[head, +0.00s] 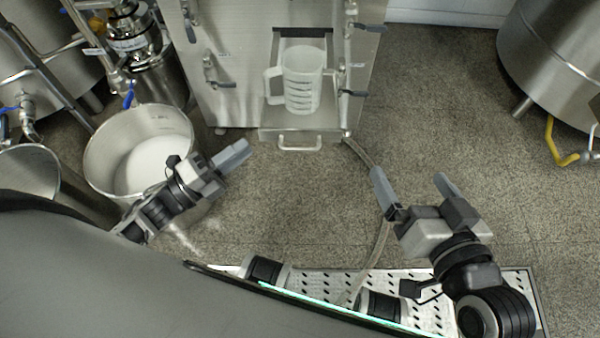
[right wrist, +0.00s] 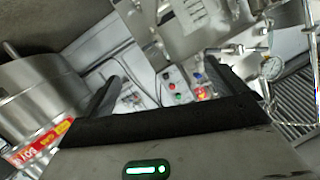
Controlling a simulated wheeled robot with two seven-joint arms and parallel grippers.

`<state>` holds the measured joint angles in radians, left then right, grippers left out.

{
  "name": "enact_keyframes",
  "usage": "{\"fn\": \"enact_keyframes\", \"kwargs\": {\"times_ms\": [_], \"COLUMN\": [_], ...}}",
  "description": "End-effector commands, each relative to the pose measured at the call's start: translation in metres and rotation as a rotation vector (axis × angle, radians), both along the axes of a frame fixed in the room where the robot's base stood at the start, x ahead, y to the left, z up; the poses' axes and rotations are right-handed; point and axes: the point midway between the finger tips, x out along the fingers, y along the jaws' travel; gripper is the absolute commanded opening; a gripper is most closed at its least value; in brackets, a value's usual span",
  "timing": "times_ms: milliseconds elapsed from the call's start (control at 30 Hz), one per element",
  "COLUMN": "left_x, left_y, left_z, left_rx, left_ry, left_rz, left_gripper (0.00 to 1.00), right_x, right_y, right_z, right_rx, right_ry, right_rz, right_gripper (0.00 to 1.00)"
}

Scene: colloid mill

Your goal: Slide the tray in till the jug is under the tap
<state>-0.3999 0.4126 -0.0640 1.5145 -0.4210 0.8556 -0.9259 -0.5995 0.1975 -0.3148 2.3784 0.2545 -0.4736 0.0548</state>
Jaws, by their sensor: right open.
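A clear measuring jug (head: 302,85) stands upright on the metal tray (head: 270,134) in the opening of the steel cabinet, its handle to the left. The tray sticks out at the front, with a bar handle (head: 300,147) on its front face. I cannot make out the tap above the jug. My left gripper (head: 243,151) is left of and nearer than the handle, apart from it; its fingers overlap in view. My right gripper (head: 416,183) is open and empty, right of and nearer than the handle. Its spread fingers also show in the right wrist view (right wrist: 164,82).
A steel pot of white material (head: 150,165) stands left of the cabinet (head: 235,95). Levers stick out on both cabinet sides. A hose (head: 378,245) runs along the floor to a perforated platform (head: 330,278). The floor before the tray is clear. A large vessel (head: 555,60) stands right.

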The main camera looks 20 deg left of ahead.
Motion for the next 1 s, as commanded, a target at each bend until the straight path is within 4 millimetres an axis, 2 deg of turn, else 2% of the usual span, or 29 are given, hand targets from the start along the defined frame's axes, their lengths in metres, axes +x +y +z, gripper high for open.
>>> {"fn": "enact_keyframes", "kwargs": {"times_ms": [33,100,233,333,467,1000], "left_x": [-0.004,-0.011,-0.023,-0.026,-0.019,0.045], "left_y": [0.007,0.013,0.020,0.019,0.009,-0.079], "left_z": [-0.034,-0.048,-0.061,-0.062,-0.057,-0.034], "left_rx": [0.084,0.173,0.265,0.290,0.291,0.287], "left_ry": [-0.085,-0.192,-0.316,-0.356,-0.366,-0.363], "left_rz": [-0.050,-0.114,-0.189,-0.214,-0.217,-0.216], "left_gripper": [0.18,0.18,0.18,0.18,0.18,0.18], "right_x": [0.000,0.000,-0.002,-0.002,-0.002,-0.002], "right_y": [0.004,0.008,0.012,0.013,0.013,0.015], "right_z": [-0.022,-0.025,-0.025,-0.023,-0.021,-0.021], "right_rx": [0.023,0.050,0.080,0.088,0.091,0.120], "right_ry": [-0.018,-0.033,-0.050,-0.054,-0.054,-0.057], "right_rz": [0.010,0.022,0.037,0.041,0.042,0.043], "right_gripper": [0.97,0.97,0.97,0.97,0.97,0.97]}}
